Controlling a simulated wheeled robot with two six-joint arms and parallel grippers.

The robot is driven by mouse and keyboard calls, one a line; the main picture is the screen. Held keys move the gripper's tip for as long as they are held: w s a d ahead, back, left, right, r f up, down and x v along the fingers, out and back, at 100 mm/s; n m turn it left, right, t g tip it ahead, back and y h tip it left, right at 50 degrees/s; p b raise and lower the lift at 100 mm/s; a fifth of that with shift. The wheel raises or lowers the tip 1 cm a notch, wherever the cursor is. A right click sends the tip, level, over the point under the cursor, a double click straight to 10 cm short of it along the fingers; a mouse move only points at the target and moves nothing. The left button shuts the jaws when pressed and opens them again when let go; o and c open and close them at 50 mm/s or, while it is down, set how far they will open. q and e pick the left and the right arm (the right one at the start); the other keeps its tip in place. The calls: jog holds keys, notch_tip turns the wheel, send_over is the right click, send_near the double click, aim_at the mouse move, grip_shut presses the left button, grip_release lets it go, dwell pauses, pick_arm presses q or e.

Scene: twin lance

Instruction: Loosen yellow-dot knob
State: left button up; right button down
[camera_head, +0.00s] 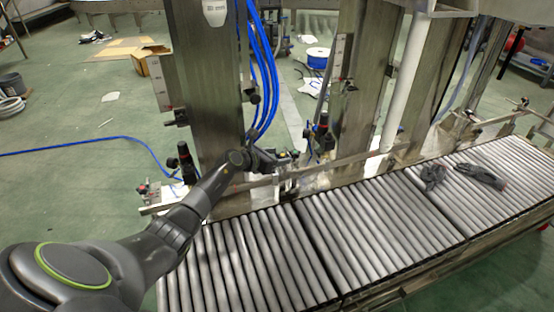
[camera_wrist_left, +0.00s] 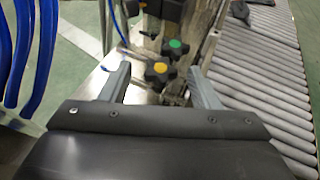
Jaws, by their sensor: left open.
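The yellow-dot knob (camera_wrist_left: 160,71) is a black lobed knob with a yellow-orange centre, in the middle of the left wrist view. A similar green-dot knob (camera_wrist_left: 175,47) sits just above and right of it. My left gripper (camera_wrist_left: 158,78) is open, its two fingers apart on either side of the yellow-dot knob in that view. I cannot tell whether they touch it. In the head view my left gripper (camera_head: 272,162) is at the bracket beside the conveyor, and the knobs are hard to make out there. My right gripper is not in view.
A roller conveyor (camera_head: 370,232) runs along the right, with dark gloves (camera_head: 480,176) lying on it. A steel column (camera_head: 207,90) and blue hoses (camera_head: 265,65) stand close to my left arm. Green floor at the left is mostly open, with a cardboard box (camera_head: 150,58) farther back.

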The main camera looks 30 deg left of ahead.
pick_arm(q)
jog(key=shift+w, duration=0.1)
jog(key=shift+c, duration=0.4)
jog(key=c, duration=0.9)
